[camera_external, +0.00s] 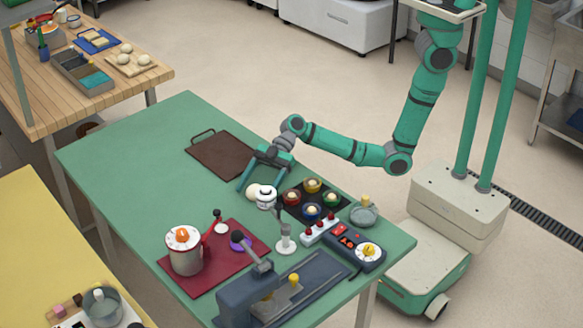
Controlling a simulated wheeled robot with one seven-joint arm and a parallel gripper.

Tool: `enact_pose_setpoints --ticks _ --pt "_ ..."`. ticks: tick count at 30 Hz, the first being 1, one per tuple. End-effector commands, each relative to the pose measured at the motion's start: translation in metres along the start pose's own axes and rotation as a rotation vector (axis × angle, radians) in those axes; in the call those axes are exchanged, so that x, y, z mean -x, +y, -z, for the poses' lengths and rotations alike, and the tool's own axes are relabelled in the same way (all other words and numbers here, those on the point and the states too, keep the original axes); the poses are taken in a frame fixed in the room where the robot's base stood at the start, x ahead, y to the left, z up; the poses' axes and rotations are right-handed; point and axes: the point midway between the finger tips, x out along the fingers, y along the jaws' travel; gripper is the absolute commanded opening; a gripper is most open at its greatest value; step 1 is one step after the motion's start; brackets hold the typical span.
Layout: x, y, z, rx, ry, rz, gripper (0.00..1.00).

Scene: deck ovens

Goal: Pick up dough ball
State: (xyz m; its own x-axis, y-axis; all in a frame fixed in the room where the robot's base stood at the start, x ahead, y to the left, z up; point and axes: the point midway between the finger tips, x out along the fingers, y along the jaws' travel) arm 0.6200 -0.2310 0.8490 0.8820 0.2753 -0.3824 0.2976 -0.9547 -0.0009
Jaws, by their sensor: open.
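A pale round dough ball (253,190) sits on the green table, partly hidden by a white-topped device in front of it. My gripper (261,187) reaches down over this spot from the upper right, its teal fingers spread apart. In the picture the ball lies between the two fingers, nearer the left one. I cannot tell whether either finger touches it. The right fingertip is partly hidden. More pale dough balls (144,60) rest on a wooden board on the far table.
A brown tray (221,156) lies behind my gripper. A black holder with several coloured bowls (313,186) stands close on the right. The white-topped device (265,197) is just in front. A red mat (206,277) with a pot lies nearer. The table's left part is clear.

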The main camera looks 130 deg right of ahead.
Motion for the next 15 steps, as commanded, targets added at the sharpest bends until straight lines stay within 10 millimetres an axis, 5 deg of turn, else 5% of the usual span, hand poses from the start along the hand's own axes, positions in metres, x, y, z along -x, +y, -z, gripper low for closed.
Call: enact_pose_setpoints --ticks 9,15 --pt "-0.0061 0.0000 0.0003 0.001 0.000 -0.001 0.71" --pt "-0.0060 0.0000 0.0002 0.001 0.000 -0.001 0.29"
